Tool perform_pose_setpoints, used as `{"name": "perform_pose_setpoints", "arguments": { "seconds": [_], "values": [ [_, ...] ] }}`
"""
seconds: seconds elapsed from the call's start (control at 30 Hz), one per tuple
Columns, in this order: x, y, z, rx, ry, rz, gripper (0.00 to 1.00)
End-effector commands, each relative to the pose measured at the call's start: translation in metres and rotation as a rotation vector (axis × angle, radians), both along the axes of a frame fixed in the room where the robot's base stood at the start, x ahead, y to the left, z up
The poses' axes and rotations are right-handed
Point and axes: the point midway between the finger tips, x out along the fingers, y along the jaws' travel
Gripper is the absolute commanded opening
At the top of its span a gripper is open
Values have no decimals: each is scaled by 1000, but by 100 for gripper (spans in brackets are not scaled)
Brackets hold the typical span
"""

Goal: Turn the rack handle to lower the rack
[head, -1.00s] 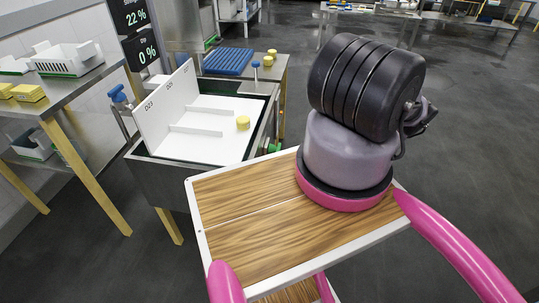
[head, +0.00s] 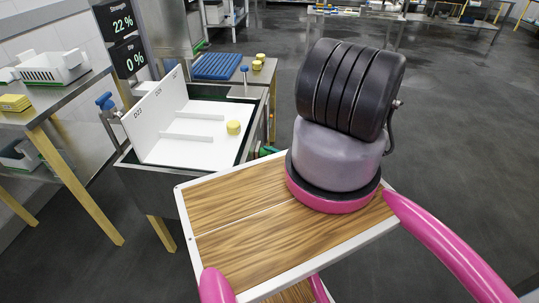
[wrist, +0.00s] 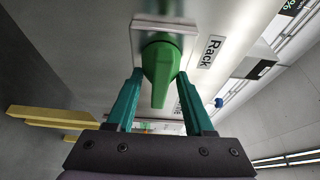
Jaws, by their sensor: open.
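The green rack handle (wrist: 161,75) shows in the wrist view on a square metal mount on a grey metal wall, with a "Rack" label (wrist: 211,51) to its right. Its lever points down the picture. My gripper (wrist: 160,78) is open, with one teal finger on each side of the handle. I cannot tell whether the fingers touch it. In the head view a small green part (head: 268,150) shows at the right side of the metal vat (head: 160,185); I cannot tell if it is this handle. My gripper cannot be made out there.
The vat holds white panels (head: 195,150) and a yellow cylinder (head: 233,127). A blue slatted mat (head: 218,66) lies on the table behind. A steel table (head: 60,92) with a white basket (head: 55,67) stands at left. The floor at right is clear.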

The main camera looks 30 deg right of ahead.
Motion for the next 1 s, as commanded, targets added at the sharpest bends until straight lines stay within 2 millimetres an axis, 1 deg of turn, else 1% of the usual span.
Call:
{"name": "perform_pose_setpoints", "arguments": {
  "seconds": [0.17, 0.2, 0.27, 0.3, 0.33, 0.73, 1.0],
  "values": [
    [0, 0, 0, 0, 0, 0, 52],
    [0, 0, 0, 0, 0, 0, 45],
    [0, 0, 0, 0, 0, 0, 22],
    [0, 0, 0, 0, 0, 0, 7],
    [0, 0, 0, 0, 0, 0, 0],
    [0, 0, 0, 23, 36, 1, 0],
    [-1, 0, 0, 114, 175, 1, 0]
  ]
}}
